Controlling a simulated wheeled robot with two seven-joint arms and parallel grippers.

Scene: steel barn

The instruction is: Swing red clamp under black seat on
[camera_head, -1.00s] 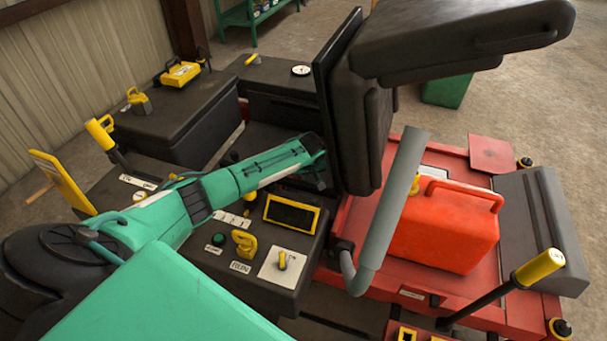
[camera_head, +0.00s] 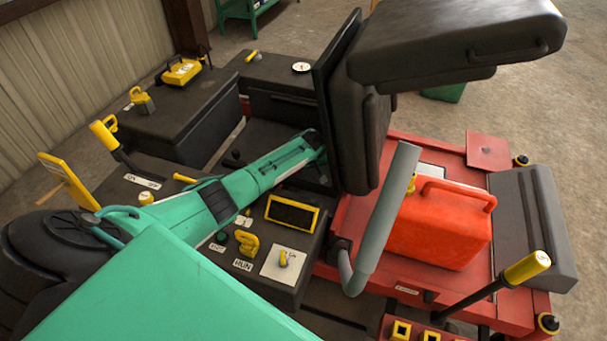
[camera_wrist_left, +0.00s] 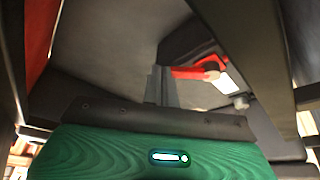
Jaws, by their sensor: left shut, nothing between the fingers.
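The black seat (camera_head: 450,45) is in the upper right of the head view, with its upright black part (camera_head: 362,130) beside the end of my left arm. My left arm reaches from the lower left to that seat. Its gripper is mostly hidden there. In the left wrist view my left gripper (camera_wrist_left: 161,82) shows dark fingers together, with nothing between them. The red clamp (camera_wrist_left: 190,73) is a red bar with a dark rounded end, just right of the fingertips. I cannot tell whether they touch. The clamp is hidden in the head view. My right gripper is not in view.
A grey curved bar (camera_head: 388,210) stands in front of a red fuel can (camera_head: 440,225). A black control panel (camera_head: 290,245) with yellow levers lies under my arm. Dark frame bars (camera_wrist_left: 245,45) box in the wrist view on the right.

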